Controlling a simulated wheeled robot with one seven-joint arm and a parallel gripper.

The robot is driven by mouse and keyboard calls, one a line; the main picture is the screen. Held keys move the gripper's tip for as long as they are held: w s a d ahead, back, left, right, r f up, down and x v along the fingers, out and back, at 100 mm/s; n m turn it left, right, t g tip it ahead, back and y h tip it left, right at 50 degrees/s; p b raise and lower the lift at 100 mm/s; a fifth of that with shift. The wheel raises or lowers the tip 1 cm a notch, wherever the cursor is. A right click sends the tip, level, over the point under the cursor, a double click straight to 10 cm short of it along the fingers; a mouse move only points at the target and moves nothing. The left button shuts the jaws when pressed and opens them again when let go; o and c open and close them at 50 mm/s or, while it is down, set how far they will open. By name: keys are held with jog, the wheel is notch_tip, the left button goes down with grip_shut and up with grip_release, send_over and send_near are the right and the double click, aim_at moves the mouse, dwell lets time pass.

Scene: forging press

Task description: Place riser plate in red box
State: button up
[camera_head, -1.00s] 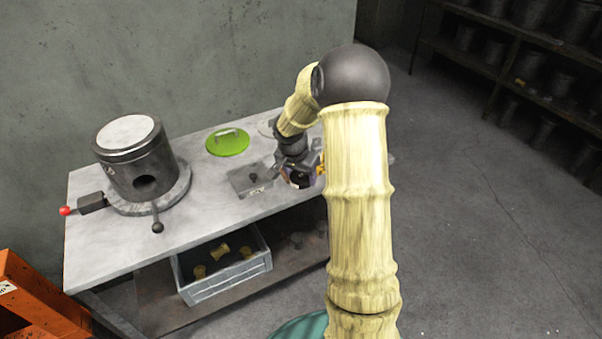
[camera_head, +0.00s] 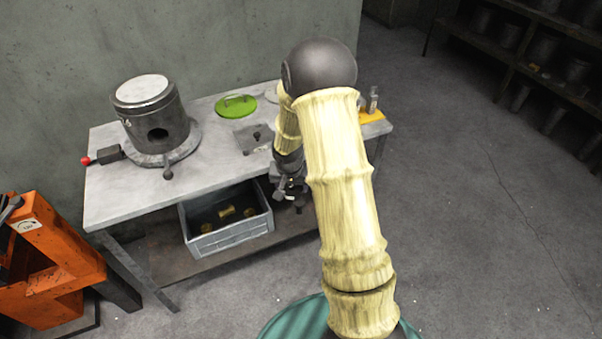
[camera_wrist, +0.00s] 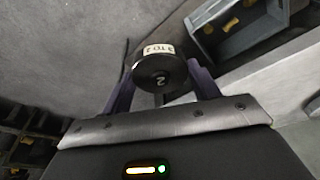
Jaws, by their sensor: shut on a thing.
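My gripper (camera_head: 290,193) hangs in front of the bench's front edge in the head view, partly behind my arm. In the wrist view my gripper (camera_wrist: 160,66) is shut on a dark round piece (camera_wrist: 159,82). The piece has a "2" on its end face and a white label on its rim. I take it as the riser plate, but its full shape is hidden. No clearly red box shows; an orange-red box-like frame (camera_head: 62,252) with a white label stands on the floor at the left, partly cut off.
A grey bench (camera_head: 125,205) bears a dark cylindrical furnace (camera_head: 152,115), a green lid (camera_head: 236,107) and a grey plate with a knob (camera_head: 255,139). A grey crate (camera_head: 232,237) with several brass pieces sits on the lower shelf. Floor at right is clear.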

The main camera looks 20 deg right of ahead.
jog(key=s+a+f+n+y, duration=0.1)
jog(key=s+a+f+n, duration=0.4)
jog(key=a, duration=0.2)
jog(key=shift+f+n+t, duration=0.3)
jog(key=shift+f, duration=0.1)
jog(key=shift+w+a, duration=0.1)
jog(key=shift+a, duration=0.1)
